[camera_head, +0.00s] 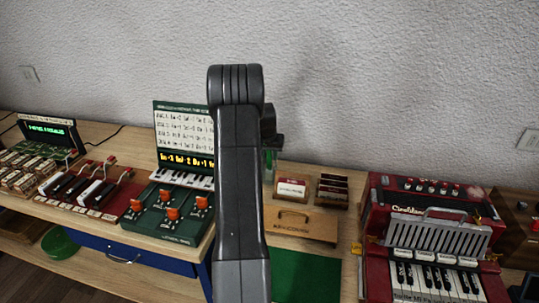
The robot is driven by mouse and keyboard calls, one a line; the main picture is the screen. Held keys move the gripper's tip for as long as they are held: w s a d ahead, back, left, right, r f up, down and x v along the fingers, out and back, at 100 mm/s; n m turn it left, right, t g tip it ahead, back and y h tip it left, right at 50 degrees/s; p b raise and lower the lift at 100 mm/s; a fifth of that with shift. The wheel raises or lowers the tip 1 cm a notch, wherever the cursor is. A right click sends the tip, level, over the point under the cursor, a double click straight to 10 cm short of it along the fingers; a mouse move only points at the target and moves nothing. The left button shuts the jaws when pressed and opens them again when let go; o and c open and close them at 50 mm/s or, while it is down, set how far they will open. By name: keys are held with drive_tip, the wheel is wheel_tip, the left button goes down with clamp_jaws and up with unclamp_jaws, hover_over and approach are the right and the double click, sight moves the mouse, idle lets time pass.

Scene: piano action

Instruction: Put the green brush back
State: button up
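My arm stands upright across the middle of the view and covers much of the scene behind it. The dark end of my gripper (270,138) shows only in part at the arm's right edge, above the back of the bench. A narrow green upright piece, which may be the green brush (268,160), shows just below it. I cannot tell whether my gripper holds it or it stands behind. The fingertips are hidden, so open or shut does not show.
A wooden box (300,225) with a handle, a card box (291,189) and a green mat (310,275) lie right of my arm. A red accordion-like keyboard (430,240) stands farther right. A green panel with orange knobs (165,215) and a display board (183,140) stand left.

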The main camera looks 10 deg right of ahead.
drive_tip(key=shift+o, duration=0.7)
drive_tip(key=shift+r, duration=0.1)
drive_tip(key=shift+r, duration=0.2)
drive_tip(key=v, duration=1.2)
drive_tip(key=shift+b, duration=0.35)
drive_tip(key=shift+f, duration=0.1)
